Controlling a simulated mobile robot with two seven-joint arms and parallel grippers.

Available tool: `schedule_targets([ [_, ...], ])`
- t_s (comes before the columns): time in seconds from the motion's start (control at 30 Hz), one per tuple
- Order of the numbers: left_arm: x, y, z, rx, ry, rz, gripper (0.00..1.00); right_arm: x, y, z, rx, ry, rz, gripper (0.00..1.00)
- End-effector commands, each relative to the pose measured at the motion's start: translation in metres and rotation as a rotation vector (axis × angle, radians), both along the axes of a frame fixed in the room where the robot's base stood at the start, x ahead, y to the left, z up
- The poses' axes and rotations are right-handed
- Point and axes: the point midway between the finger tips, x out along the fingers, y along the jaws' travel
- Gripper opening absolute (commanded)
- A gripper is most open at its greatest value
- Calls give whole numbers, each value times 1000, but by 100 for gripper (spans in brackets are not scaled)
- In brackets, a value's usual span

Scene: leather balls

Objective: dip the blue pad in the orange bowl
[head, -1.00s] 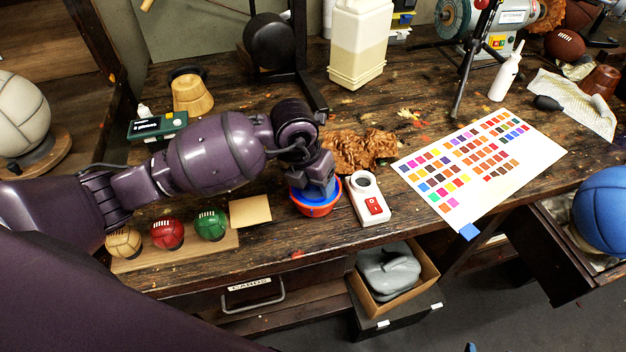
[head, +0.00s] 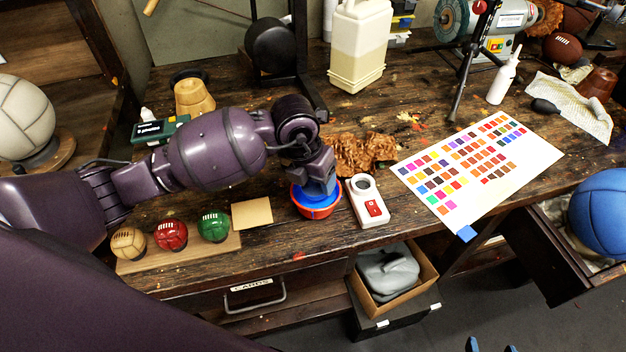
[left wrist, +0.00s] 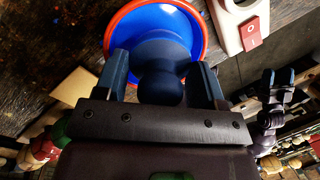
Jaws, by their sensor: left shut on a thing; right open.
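The orange bowl (head: 316,212) stands on the workbench with a bright blue inside. It also shows in the left wrist view (left wrist: 109,33). My left gripper (head: 318,190) points down into the bowl. In the left wrist view its two fingers (left wrist: 162,88) are shut on the round knob of the dark blue pad (left wrist: 165,50). The pad's disc lies within the bowl's rim; I cannot tell how deep it sits in the blue. My right gripper (head: 491,347) shows only as two separated blue fingertips at the bottom edge, open and empty.
A white device with a red switch (head: 367,200) stands close right of the bowl. Brown crumpled scraps (head: 362,153) lie behind it. Left are a tan square (head: 252,213) and a board (head: 180,252) with three small balls. A colour chart (head: 478,165) lies right.

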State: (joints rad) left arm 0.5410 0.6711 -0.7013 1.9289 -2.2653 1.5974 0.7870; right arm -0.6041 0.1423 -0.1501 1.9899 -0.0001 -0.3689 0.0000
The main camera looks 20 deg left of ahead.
Motion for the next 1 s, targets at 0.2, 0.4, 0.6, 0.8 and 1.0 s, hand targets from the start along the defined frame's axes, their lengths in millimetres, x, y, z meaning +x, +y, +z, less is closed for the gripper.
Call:
schedule_targets([
  [0.2, 0, 0, 17, 1, -2, 0, 44, -1, -1, 13, 0, -3, -2, 68],
  [0.4, 0, 0, 30, 0, -1, 0, 44, 2, 0, 25, 0, -12, -1, 68],
  [0.6, 0, 0, 41, 0, -1, -1, 44, 7, 0, 36, -1, -24, 2, 68],
  [0.8, 0, 0, 41, 0, 0, 0, 44, 11, 1, 38, -1, -32, 4, 68],
  [1.0, 0, 0, 41, 0, 0, 0, 44, 10, 1, 38, -1, -31, 4, 68],
])
